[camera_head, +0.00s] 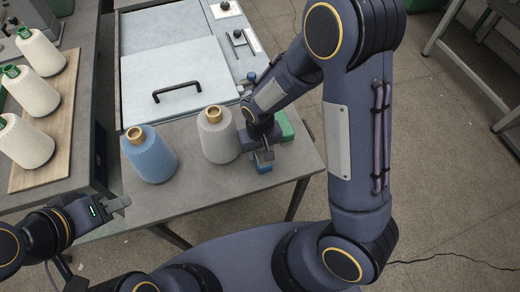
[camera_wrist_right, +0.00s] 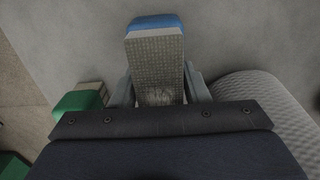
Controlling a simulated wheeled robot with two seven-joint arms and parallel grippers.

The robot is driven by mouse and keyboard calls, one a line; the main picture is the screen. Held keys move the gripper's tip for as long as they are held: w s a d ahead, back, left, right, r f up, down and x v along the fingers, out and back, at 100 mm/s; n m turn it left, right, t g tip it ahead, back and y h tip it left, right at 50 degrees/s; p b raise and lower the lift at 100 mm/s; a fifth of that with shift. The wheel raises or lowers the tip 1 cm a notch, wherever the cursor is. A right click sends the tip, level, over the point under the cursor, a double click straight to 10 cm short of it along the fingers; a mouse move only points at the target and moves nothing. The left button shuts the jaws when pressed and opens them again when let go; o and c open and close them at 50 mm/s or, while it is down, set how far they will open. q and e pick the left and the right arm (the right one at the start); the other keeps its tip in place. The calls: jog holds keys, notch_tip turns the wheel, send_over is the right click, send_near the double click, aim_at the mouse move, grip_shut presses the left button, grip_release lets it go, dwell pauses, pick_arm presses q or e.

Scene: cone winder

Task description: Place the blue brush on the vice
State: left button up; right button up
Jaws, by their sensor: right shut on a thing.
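My right gripper (camera_head: 263,156) is at the right part of the grey table, beside the grey cone. In the right wrist view its fingers (camera_wrist_right: 160,95) are on both sides of the blue brush (camera_wrist_right: 155,22), a blue block with a pale bristle face, and are shut on it. In the head view a bit of the blue brush (camera_head: 264,168) shows below the fingers; the arm hides the rest. I cannot make out the vice with certainty. My left gripper (camera_head: 118,204) is at the lower left, off the table's front edge; its finger gap is unclear.
A green block (camera_head: 286,126) is close to the right gripper; it also shows in the wrist view (camera_wrist_right: 78,103). A grey cone (camera_head: 218,138) and blue cone (camera_head: 150,158) stand on the table (camera_head: 195,185). A panel with a black handle (camera_head: 177,92) lies behind. White cones (camera_head: 25,143) stand left.

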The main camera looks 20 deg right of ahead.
jog(key=shift+f, duration=0.15)
jog(key=o, duration=1)
